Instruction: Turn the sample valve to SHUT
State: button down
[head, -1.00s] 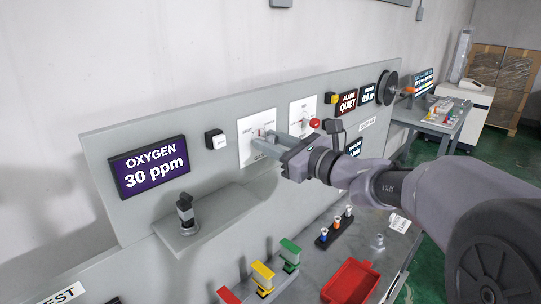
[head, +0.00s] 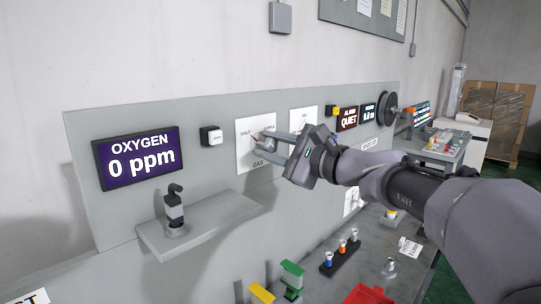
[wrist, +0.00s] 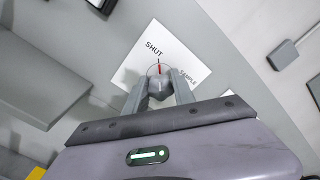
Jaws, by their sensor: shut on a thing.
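The sample valve's white plate (head: 245,158) is on the grey panel, with SHUT at its upper left, SAMPLE at its upper right and GAS below. My gripper (head: 264,145) reaches it from the right. In the wrist view its two fingers (wrist: 158,90) are closed on the sides of the grey valve knob (wrist: 159,87). The knob's red pointer (wrist: 159,69) lines up closely with the black tick by the SHUT label (wrist: 153,48), away from SAMPLE (wrist: 188,77). The oxygen display (head: 139,158) reads 0 ppm.
A white button (head: 211,136) is left of the plate. A shelf (head: 205,225) with a dark fitting (head: 174,210) juts out below. A second plate (head: 303,120) and a yellow-black button (head: 331,111) are close to my gripper's right.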

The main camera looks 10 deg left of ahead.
dwell(0.5)
jog(key=c, duration=1.1)
grip_release()
jog(key=shift+o, duration=0.2)
jog(key=shift+d, duration=0.1)
jog(key=p+v, duration=0.1)
jog(key=v, duration=1.6)
jog(key=shift+d+p, duration=0.15)
jog(key=shift+p, duration=0.25)
jog(key=shift+s+f+n, duration=0.1)
jog(key=shift+s+n, duration=0.05)
jog(key=shift+n, duration=0.15)
